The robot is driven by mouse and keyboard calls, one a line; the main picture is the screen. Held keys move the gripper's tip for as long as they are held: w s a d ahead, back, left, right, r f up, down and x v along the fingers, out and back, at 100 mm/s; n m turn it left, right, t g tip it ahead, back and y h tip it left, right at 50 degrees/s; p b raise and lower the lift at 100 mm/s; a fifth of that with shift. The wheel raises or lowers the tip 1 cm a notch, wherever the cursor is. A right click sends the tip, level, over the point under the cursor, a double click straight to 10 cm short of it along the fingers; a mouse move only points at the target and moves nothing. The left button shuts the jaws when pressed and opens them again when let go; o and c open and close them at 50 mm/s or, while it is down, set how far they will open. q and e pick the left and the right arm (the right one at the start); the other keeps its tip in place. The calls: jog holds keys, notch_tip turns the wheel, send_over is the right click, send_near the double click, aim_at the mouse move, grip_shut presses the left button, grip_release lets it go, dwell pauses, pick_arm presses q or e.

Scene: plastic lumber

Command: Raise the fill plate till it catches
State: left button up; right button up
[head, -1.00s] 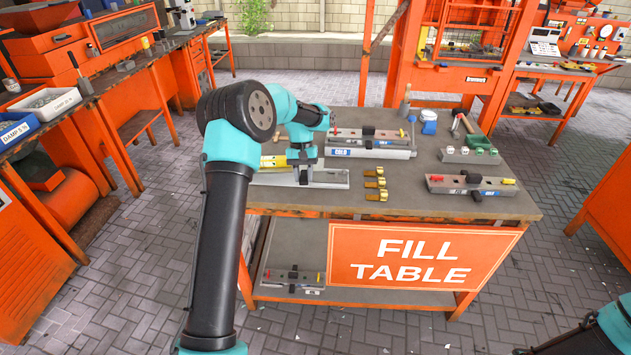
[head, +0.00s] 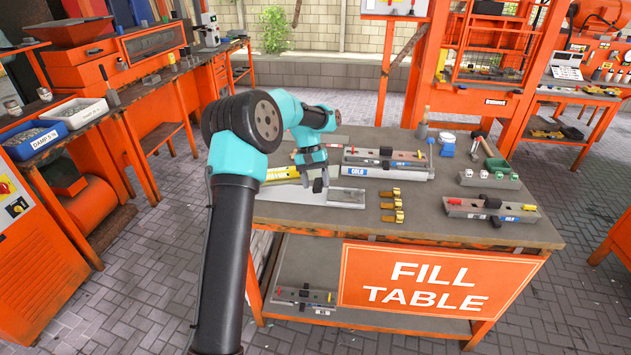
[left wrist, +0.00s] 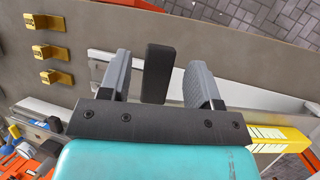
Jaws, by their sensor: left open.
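My left gripper (head: 315,178) is open over a long pale metal mould (head: 345,196) at the left front of the fill table. In the left wrist view its two grey fingers (left wrist: 157,82) stand on either side of a dark upright block (left wrist: 157,62), with a gap on both sides. The pale metal mould (left wrist: 255,110) runs beneath and behind the fingers there. A yellow labelled piece (head: 283,173) lies beside the mould; it also shows in the left wrist view (left wrist: 280,140). I cannot tell which part is the fill plate. My right gripper is out of view.
Several brass pieces (head: 394,206) lie right of the mould. A grey mould (head: 388,161) sits behind, another (head: 490,208) at the right. A hammer (head: 480,142) and blue jar (head: 446,144) stand at the back. The front middle of the table (head: 425,222) is clear.

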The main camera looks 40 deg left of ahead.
pick_arm(q)
jog(key=v, duration=1.7)
jog(key=shift+w+a+r, duration=0.1)
jog(key=shift+r, duration=0.05)
dwell(0.4)
